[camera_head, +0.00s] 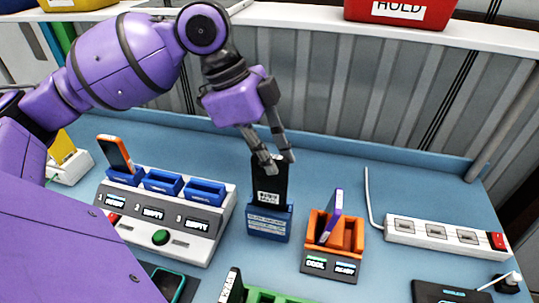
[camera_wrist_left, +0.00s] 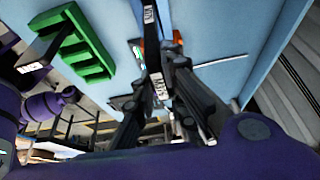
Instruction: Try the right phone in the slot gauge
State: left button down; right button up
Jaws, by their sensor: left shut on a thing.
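A black phone (camera_head: 269,182) with a white label stands upright between the fingertips of my left gripper (camera_head: 279,163), which is shut on its upper part. The phone also shows between the fingers in the left wrist view (camera_wrist_left: 156,82). Its lower end meets the top of the blue slot gauge (camera_head: 268,224), which carries a printed label. I cannot tell how far the phone goes into the slot. My right gripper is not in view.
Left of the gauge is a three-slot station (camera_head: 160,238) with an orange phone (camera_head: 115,153) in slot one. Right is an orange cradle (camera_head: 351,246) with a purple phone (camera_head: 333,217), then a power strip (camera_head: 447,235). A green rack (camera_head: 268,296) is in front.

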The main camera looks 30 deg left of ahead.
pick_arm(q)
jog(key=shift+f, duration=0.85)
dwell(2.8)
jog(key=shift+r+p, duration=0.35)
jog(key=shift+p, duration=0.15)
dwell(0.8)
jog(key=shift+f, duration=0.35)
dwell(2.7)
